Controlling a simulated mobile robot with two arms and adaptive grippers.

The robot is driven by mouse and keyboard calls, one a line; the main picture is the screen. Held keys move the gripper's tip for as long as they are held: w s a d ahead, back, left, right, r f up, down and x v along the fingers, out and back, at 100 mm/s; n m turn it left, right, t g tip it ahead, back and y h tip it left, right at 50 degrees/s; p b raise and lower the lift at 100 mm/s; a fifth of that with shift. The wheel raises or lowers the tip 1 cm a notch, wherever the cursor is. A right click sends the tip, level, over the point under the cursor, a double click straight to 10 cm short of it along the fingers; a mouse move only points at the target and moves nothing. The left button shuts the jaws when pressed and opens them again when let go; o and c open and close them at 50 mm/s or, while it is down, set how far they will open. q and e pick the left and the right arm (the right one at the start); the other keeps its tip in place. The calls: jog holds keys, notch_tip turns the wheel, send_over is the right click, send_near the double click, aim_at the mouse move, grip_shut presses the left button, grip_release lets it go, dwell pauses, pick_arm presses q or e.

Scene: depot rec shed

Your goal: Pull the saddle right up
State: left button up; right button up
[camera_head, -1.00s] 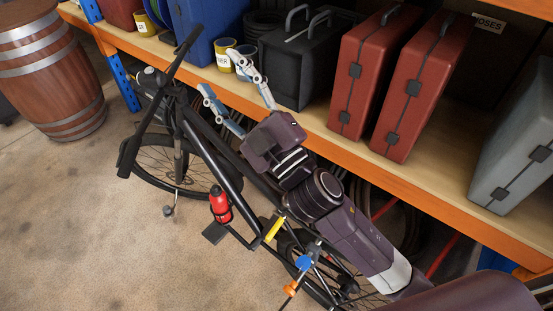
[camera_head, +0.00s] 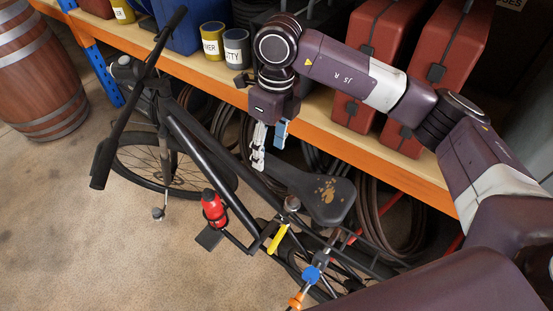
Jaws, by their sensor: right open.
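The black bicycle saddle (camera_head: 328,200) has worn brown patches on its rear top. Its narrow nose points up-left, toward the handlebars. The saddle sits low over the black bicycle frame (camera_head: 205,150); its post is mostly hidden beneath it. My right gripper (camera_head: 269,154) points down at the saddle's nose, with its two fingers apart. I cannot tell whether the fingers touch the nose or are above it. My left gripper is out of view.
A yellow-handled clamp (camera_head: 278,238) and a red bottle (camera_head: 213,207) are on the bicycle. An orange-edged shelf (camera_head: 330,140) with red cases (camera_head: 372,50) and paint tins (camera_head: 236,48) stands close behind. A barrel (camera_head: 35,75) stands at left. Open floor (camera_head: 80,240) lies in front.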

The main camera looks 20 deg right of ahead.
aim_at(279, 165)
jog(key=shift+w+d+r+h, duration=0.1)
jog(key=shift+w+d+h, duration=0.1)
jog(key=shift+d, duration=0.35)
jog(key=shift+w+d+r+h, duration=0.1)
jog(key=shift+w+d+h, duration=0.1)
jog(key=shift+d, duration=0.3)
jog(key=shift+d+f, duration=0.15)
jog(key=shift+d, duration=0.15)
notch_tip(279, 165, down, 6)
jog(key=shift+s+p, duration=0.1)
jog(key=shift+p, duration=0.7)
jog(key=shift+a+f, duration=0.1)
jog(key=shift+f, duration=0.55)
grip_shut()
notch_tip(279, 165, up, 10)
jog(key=s+d+p, duration=0.1)
jog(key=s+p, duration=0.1)
jog(key=shift+d+r, duration=0.15)
jog(key=shift+d, duration=0.25)
